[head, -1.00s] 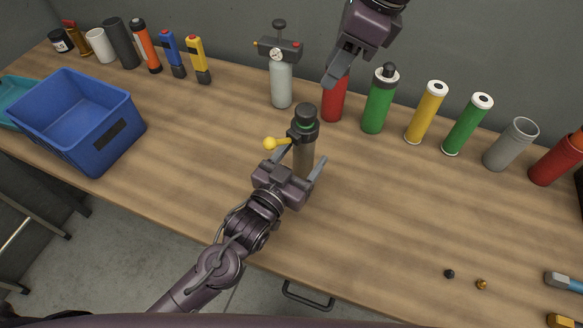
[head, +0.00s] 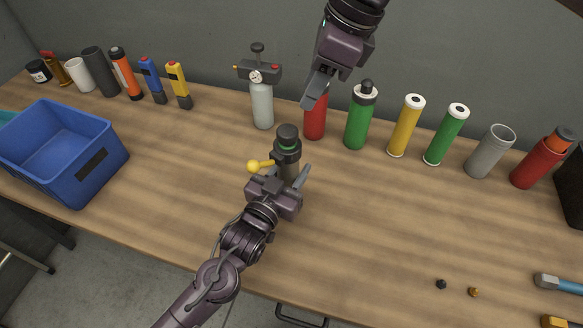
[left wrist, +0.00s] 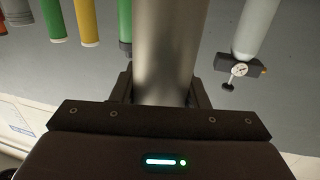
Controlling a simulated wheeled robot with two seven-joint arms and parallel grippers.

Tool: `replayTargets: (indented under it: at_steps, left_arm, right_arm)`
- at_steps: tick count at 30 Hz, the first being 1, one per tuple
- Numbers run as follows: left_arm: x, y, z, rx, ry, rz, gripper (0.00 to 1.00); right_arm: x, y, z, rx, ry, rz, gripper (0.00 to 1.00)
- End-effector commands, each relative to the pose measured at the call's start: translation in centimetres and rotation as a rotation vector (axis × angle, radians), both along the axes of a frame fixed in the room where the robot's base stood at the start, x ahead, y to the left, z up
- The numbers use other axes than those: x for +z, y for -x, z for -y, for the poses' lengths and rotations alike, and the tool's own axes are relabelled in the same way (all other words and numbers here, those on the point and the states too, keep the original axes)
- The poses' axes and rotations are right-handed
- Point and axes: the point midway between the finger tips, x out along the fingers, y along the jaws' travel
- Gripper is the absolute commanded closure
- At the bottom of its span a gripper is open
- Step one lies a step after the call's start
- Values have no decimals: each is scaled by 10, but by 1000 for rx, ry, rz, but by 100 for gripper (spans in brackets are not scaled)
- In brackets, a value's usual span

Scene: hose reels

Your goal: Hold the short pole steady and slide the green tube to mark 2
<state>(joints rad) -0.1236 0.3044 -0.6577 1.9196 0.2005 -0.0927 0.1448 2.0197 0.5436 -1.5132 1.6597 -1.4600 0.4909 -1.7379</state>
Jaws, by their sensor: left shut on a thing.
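The short pole (head: 291,171) is a grey metal cylinder standing on the table, with a dark top, a thin green ring and a collar with a yellow knob (head: 254,166). My left gripper (head: 281,180) is shut on it below the collar. In the left wrist view the pole (left wrist: 166,55) rises between the two fingers. A green tube with a white end (head: 446,134) and a green bottle with a dark cap (head: 359,120) stand at the back right. My right gripper (head: 314,92) hangs in front of the red cylinder's top; whether its jaws are open is unclear. No numbered mark is legible.
A red cylinder (head: 315,122), a yellow tube (head: 405,127), a grey cup (head: 490,153) and a gauge bottle (head: 262,105) line the back. A blue bin (head: 62,180) is at left. Small knobs (head: 474,292) lie at front right. The table between is clear.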

Motion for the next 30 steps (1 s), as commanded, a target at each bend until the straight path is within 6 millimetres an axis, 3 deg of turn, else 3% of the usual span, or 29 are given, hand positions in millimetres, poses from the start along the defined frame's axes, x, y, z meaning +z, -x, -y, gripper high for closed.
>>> replayTargets:
  at_steps: [1, 5, 11, 18, 23, 30]
  left_arm:
    - [0, 0, 0, 0, 0, 0, 94]
    - [0, 0, 0, 0, 0, 0, 94]
    - [0, 0, 0, 0, 0, 0, 94]
    - [0, 0, 0, 0, 0, 1, 94]
    - [0, 0, 0, 0, 0, 0, 94]
    - [0, 0, 0, 0, 0, 0, 94]
  right_arm:
    - [0, 0, 0, 0, 0, 0, 60]
    - [-4, 1, -2, 13, -24, -17, 43]
    - [-23, 6, -16, 103, -208, -112, 43]
    - [-45, 6, -22, 216, -566, -198, 43]
    - [-58, -1, -9, 245, -790, -189, 43]
    - [-83, -11, 31, 233, -1061, -94, 43]
